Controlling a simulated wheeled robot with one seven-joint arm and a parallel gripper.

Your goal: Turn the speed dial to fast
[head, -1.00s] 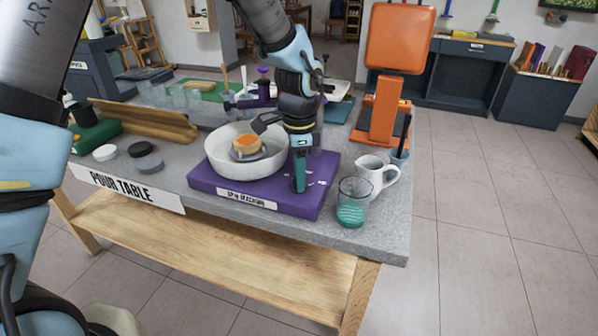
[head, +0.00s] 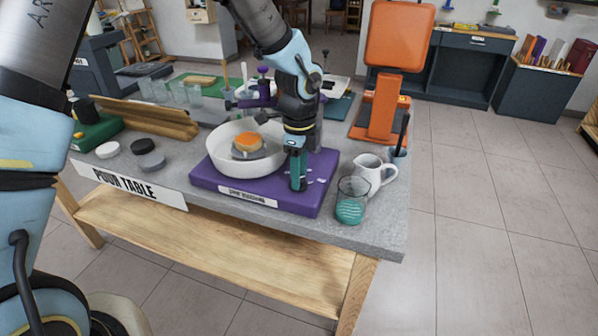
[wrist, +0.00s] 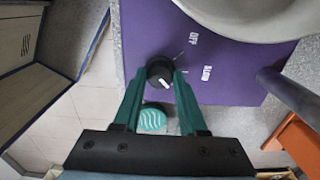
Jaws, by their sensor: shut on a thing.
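The speed dial (wrist: 160,72) is a round black knob with a white pointer mark on the purple base (wrist: 228,88). My gripper (wrist: 159,76) is shut on it, with a green finger on either side. In the wrist view the pointer mark aims down and slightly right. The labels OFF (wrist: 194,42) and SLOW (wrist: 207,73) show right of the dial; I see no FAST label. In the head view my gripper (head: 298,185) reaches down to the base's front right part and hides the dial.
A white bowl (head: 216,162) with an orange-topped piece inside stands on the base, left of my gripper. A glass of green liquid (head: 351,205) and a white jug (head: 372,172) stand close on the right. An orange chair-like stand (head: 385,105) is behind them.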

